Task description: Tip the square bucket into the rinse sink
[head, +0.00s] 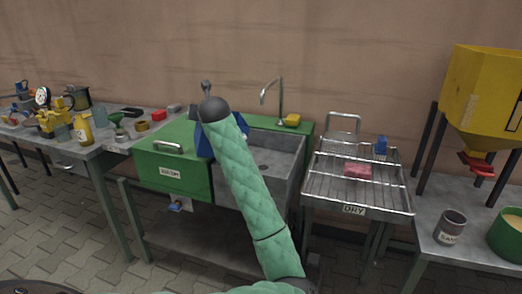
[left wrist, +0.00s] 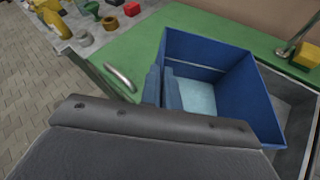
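The square bucket is blue and mostly hidden behind my left arm in the head view, where a blue side (head: 203,143) shows. In the left wrist view the open-topped bucket (left wrist: 235,92) has a pale blue surface inside, which may be water. My left gripper (left wrist: 162,88) has one finger on each side of the bucket's near-left wall and looks shut on it. The grey rinse sink (head: 282,150) is set in a green unit, and the bucket is at its left part. I cannot tell how far the bucket is tilted. My right gripper is not in view.
A tap (head: 281,100) and yellow sponge (head: 292,120) are behind the sink. A drying rack (head: 335,187) with a pink block (head: 357,171) stands to the right. A cluttered workbench (head: 95,150) is left, and a yellow hopper (head: 482,95) is far right.

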